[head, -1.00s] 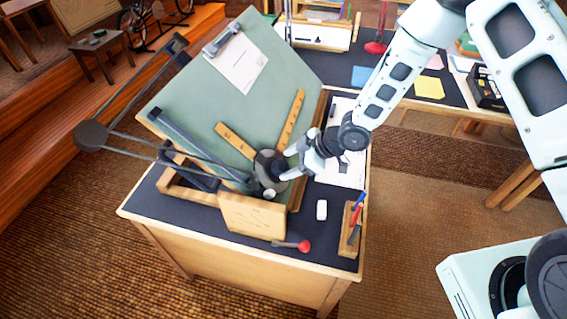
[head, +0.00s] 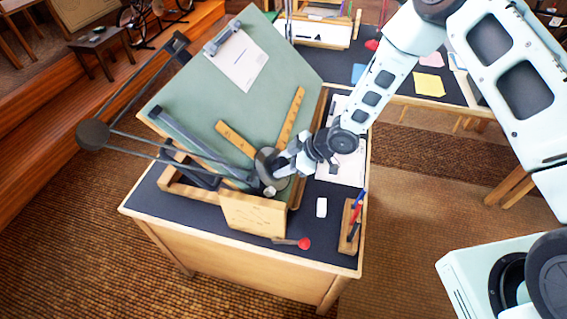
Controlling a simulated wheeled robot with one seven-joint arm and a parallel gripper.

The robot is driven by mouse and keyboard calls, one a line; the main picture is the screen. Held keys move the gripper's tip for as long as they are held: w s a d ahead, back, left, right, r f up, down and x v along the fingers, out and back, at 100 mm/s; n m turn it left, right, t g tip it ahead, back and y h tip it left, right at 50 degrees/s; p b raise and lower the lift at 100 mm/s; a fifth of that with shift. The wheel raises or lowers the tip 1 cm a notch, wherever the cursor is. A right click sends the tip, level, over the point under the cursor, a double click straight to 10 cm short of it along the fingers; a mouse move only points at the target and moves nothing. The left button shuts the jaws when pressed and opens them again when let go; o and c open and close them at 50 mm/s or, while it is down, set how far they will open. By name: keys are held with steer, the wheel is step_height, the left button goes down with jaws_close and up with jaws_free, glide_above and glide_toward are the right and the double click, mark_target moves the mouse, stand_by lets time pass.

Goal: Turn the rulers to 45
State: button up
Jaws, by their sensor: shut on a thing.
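A tilted green drafting board (head: 225,95) carries a drafting machine with two wooden rulers. One ruler (head: 236,139) slants down to the right, and the other ruler (head: 292,115) rises steeply to the upper right. Both meet at the dark round head (head: 266,165) near the board's lower right corner. My gripper (head: 279,168) is shut at this head, on what appears to be its handle. The fingers hide part of the head, and the angle scale cannot be read.
The machine's dark linkage arms (head: 140,143) reach out left of the board to a round weight (head: 92,134). On the desk's dark top are a wooden block (head: 253,214), a red-ended tool (head: 303,243), a white eraser (head: 321,207) and a pen holder (head: 350,226).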

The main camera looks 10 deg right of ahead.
steer(key=shift+f+n+b, duration=0.1)
steer(key=shift+n+b, duration=0.2)
steer(key=shift+b, duration=0.1)
steer(key=n+b, duration=0.2)
steer(key=b, duration=0.1)
steer(key=shift+f+n, duration=0.15)
steer(key=shift+n, duration=0.25)
steer(key=n+b, duration=0.3)
steer(key=shift+n+b, duration=0.3)
steer(key=shift+b, duration=0.1)
steer(key=shift+r+n+b, duration=0.2)
steer(key=shift+n+b, duration=0.4)
steer(key=shift+n, duration=0.2)
steer(key=o, duration=1.4)
steer(key=shift+r, duration=0.1)
